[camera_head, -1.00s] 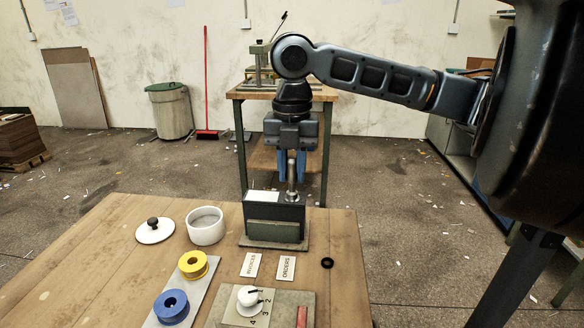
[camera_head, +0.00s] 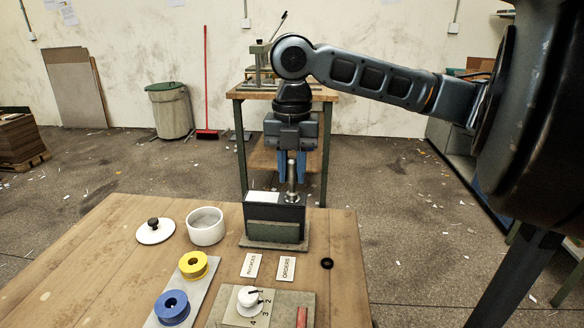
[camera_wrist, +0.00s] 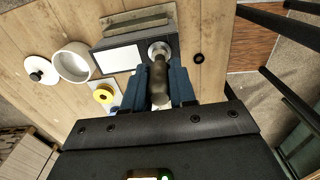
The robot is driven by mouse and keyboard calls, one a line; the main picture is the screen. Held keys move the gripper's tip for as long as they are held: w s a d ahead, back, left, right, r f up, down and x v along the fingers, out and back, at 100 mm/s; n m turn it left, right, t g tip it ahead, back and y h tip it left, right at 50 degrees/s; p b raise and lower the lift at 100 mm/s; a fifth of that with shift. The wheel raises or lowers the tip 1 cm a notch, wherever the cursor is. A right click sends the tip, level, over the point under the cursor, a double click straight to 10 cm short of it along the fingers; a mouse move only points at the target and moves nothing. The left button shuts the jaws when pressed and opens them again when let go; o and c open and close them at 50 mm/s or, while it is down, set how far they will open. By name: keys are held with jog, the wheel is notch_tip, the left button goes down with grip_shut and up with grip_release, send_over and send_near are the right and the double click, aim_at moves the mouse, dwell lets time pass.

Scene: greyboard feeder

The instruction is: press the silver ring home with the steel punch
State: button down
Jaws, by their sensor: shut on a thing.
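My gripper (camera_head: 291,168) is shut on the steel punch (camera_head: 291,178), its blue fingers on either side of it. The punch is upright over the right end of the dark block (camera_head: 260,212) on the wooden table. In the wrist view, the punch (camera_wrist: 158,78) runs between the fingers (camera_wrist: 160,88) toward a round silver ring (camera_wrist: 158,46) on the block. In the head view the silver ring (camera_head: 291,198) shows around the punch's lower end. I cannot tell whether punch and ring touch, or how deep the ring sits.
A white pot (camera_head: 206,236) and its lid (camera_head: 155,236) stand left of the block. Yellow (camera_head: 193,264) and blue (camera_head: 172,306) spools, a dial (camera_head: 248,296), two label plates (camera_head: 287,267) and a black ring (camera_head: 326,263) are in front. The table's right side is mostly clear.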

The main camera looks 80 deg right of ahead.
jog(key=shift+r+p, duration=2.6)
jog(key=shift+r, duration=0.8)
jog(key=shift+w, duration=0.1)
